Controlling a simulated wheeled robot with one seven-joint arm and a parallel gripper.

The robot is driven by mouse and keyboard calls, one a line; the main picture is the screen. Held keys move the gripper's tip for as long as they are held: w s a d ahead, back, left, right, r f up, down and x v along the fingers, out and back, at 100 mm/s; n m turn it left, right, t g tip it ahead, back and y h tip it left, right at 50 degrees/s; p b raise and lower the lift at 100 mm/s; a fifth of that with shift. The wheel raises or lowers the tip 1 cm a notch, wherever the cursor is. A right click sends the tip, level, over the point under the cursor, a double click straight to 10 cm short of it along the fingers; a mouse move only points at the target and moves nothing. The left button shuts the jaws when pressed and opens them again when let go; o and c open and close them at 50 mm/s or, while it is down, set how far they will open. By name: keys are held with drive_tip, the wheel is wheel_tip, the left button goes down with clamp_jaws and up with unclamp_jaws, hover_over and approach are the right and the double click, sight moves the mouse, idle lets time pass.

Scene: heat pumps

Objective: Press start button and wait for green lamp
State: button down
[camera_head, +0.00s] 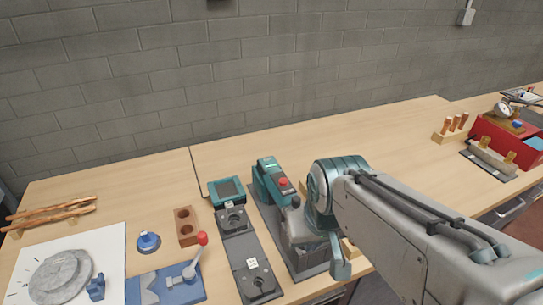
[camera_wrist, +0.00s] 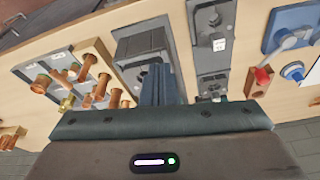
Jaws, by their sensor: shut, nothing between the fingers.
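I cannot tell which part is the start button, and no lit green lamp shows on the machines. My gripper (camera_wrist: 162,84) is shut and empty in the wrist view, its fingers in front of the grey base (camera_wrist: 142,47) of a machine. In the head view my arm covers the right side of the teal machine's base, and the fingertips cannot be made out clearly.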

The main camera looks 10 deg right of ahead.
drive_tip(key=shift+s, duration=0.2)
wheel_tip(320, 180, up, 7)
drive_tip(key=m+t+y+p, duration=0.45)
drive_tip(key=m+p, duration=0.35)
drive_tip(key=m, duration=1.4)
hover_over(286, 183)
drive_tip(key=shift+d+r+t+h, duration=0.1)
drive_tip(key=shift+r+t+h, duration=0.05)
drive_tip(key=shift+t+h, duration=0.3)
wheel_tip(286, 183, down, 9)
drive_tip(key=b, duration=0.8)
drive_tip(key=shift+r, duration=0.1)
